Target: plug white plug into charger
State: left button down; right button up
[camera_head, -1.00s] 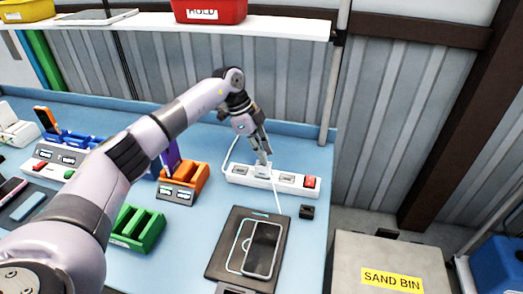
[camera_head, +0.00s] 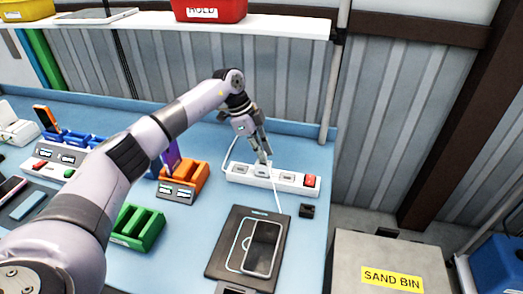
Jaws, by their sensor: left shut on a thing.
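A white power strip (camera_head: 287,180) with several sockets and a red switch at its right end lies on the blue bench. My left gripper (camera_head: 264,158) points down over the strip's middle sockets, shut on a small white plug that is mostly hidden by the fingers. A white cable (camera_head: 274,197) runs from near the fingertips down to a black charging pad (camera_head: 226,246) with a phone (camera_head: 261,248) on it. I cannot tell whether the plug is seated in a socket. My right gripper is not in view.
An orange dock (camera_head: 186,181) and a green rack (camera_head: 138,227) stand left of the strip. A small black block (camera_head: 307,211) lies right of the pad. A shelf (camera_head: 258,27) with a red bin (camera_head: 209,10) hangs above. A sand bin (camera_head: 387,265) stands beyond the bench's right edge.

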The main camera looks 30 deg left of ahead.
pick_arm(q)
jog(key=shift+f, duration=0.5)
dwell(0.3)
jog(key=c, duration=1.5)
grip_release()
jog(key=shift+r, duration=0.1)
jog(key=shift+c, duration=0.2)
jog(key=o, duration=0.4)
notch_tip(320, 180, up, 7)
jog(key=p, duration=0.6)
jog(key=shift+p, duration=0.4)
